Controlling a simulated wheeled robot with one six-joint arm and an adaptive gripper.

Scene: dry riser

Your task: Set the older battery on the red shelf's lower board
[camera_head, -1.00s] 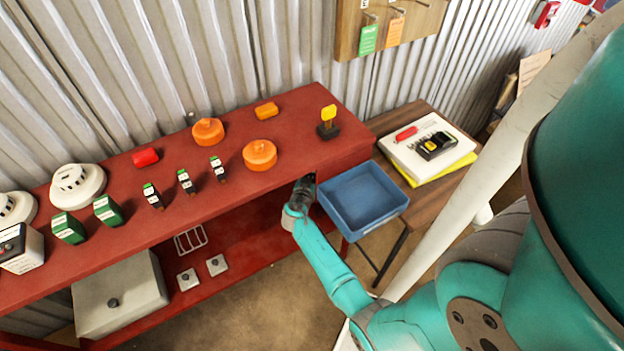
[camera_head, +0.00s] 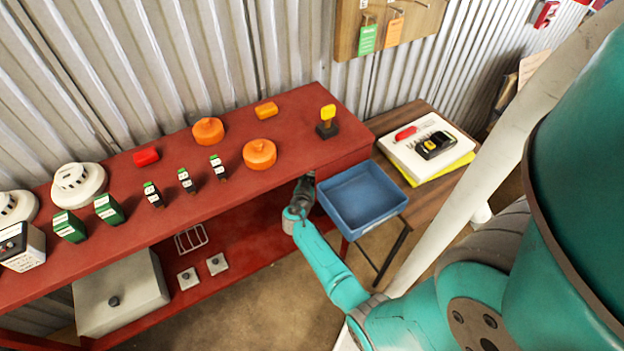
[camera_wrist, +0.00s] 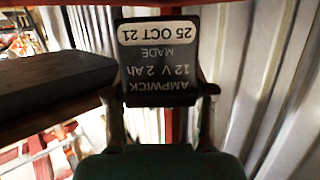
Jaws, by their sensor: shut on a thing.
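A dark grey battery (camera_wrist: 160,62) fills the middle of the wrist view. Its label appears upside down and reads AMPWICK 12 V 2 Ah, made 25 OCT 21. My gripper (camera_wrist: 158,92) is shut on it, one finger at each side. In the head view my gripper (camera_head: 305,185) is at the front edge of the red shelf's top board (camera_head: 300,160), near its right end. The battery is hidden there. The red shelf's lower board (camera_head: 235,262) shows below and to the left, partly hidden by the top board.
On the lower board are a grey box (camera_head: 120,297), a wire rack (camera_head: 190,239) and two small grey plates (camera_head: 217,264). A blue tray (camera_head: 362,195) is close to the right of my gripper. The top board holds orange caps (camera_head: 259,154), detectors (camera_head: 78,187) and several small items.

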